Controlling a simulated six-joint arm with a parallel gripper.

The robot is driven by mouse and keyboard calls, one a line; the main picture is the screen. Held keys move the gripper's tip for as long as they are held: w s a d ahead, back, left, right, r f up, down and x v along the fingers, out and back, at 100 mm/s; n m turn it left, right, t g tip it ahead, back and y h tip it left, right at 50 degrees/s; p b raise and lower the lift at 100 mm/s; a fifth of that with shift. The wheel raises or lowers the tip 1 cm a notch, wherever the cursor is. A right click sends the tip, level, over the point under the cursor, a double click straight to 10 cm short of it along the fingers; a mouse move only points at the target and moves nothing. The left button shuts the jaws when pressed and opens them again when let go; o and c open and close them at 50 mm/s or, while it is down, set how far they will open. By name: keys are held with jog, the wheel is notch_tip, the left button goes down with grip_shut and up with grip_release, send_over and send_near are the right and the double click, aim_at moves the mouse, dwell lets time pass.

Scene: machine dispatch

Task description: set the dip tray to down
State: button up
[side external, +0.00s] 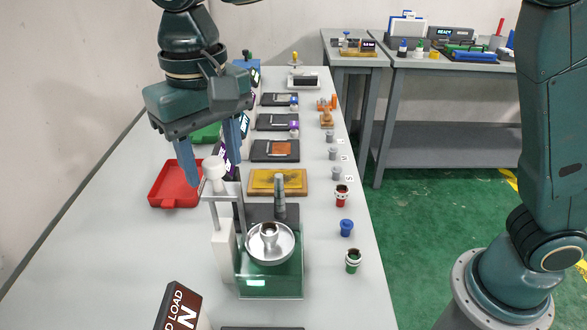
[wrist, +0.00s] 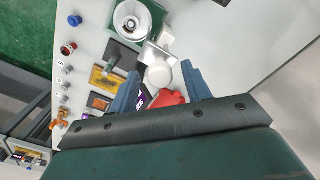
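The dip station stands near the front of the long table, with a green base (side external: 270,277) and a round silver dish (side external: 283,245) holding a small metal cup (side external: 269,233). Beside it a post carries a metal bracket (side external: 230,189) topped by a white knob (side external: 214,166). I cannot tell for sure which part is the dip tray. My gripper (side external: 211,174) points down, open, its blue fingers on either side of the knob. In the wrist view the white knob (wrist: 159,75) shows between the open fingers, with a gap on each side; contact is not visible.
A red tray (side external: 174,183) lies left of the station, and a yellow pad on a wooden board (side external: 277,181) lies behind it. Small red, blue and green-topped containers (side external: 347,228) line the right edge. A dark sign block (side external: 181,308) stands in front. The table's left side is clear.

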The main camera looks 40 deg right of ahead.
aim_at(218, 189)
grip_shut()
jog(key=shift+f, duration=3.8)
jog(key=shift+o, duration=0.4)
grip_release()
jog(key=shift+r, duration=0.15)
notch_tip(218, 189, up, 13)
jog(key=shift+r, duration=0.3)
